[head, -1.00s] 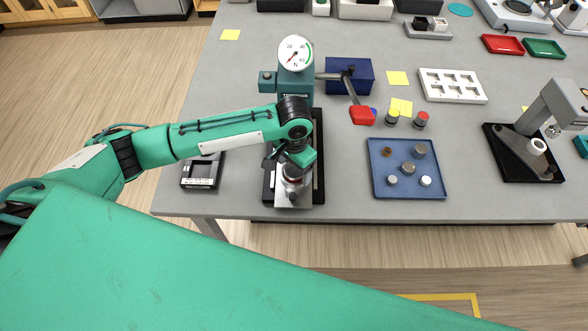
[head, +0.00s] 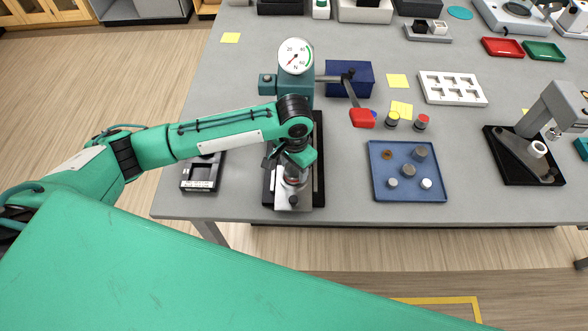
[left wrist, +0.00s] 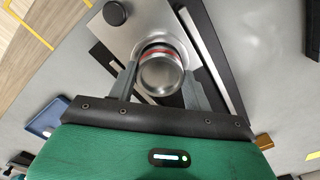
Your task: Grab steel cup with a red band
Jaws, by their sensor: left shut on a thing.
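The steel cup with a red band (left wrist: 161,72) shows in the left wrist view between my two left fingers, with its round face towards the camera. My left gripper (left wrist: 163,84) is shut on it. In the head view my left gripper (head: 291,168) points down over the plate of the teal force tester (head: 294,85), and the cup is mostly hidden there. The cup is over the bright metal plate (left wrist: 140,28); I cannot tell whether it touches it. My right gripper is not in view.
A dial gauge (head: 295,57) tops the tester behind my gripper. A lever with a red end (head: 362,117) reaches out to the right. A blue tray (head: 380,193) with small cylinders lies right of the tester. A black device (head: 200,172) stands left. The table's front edge is close.

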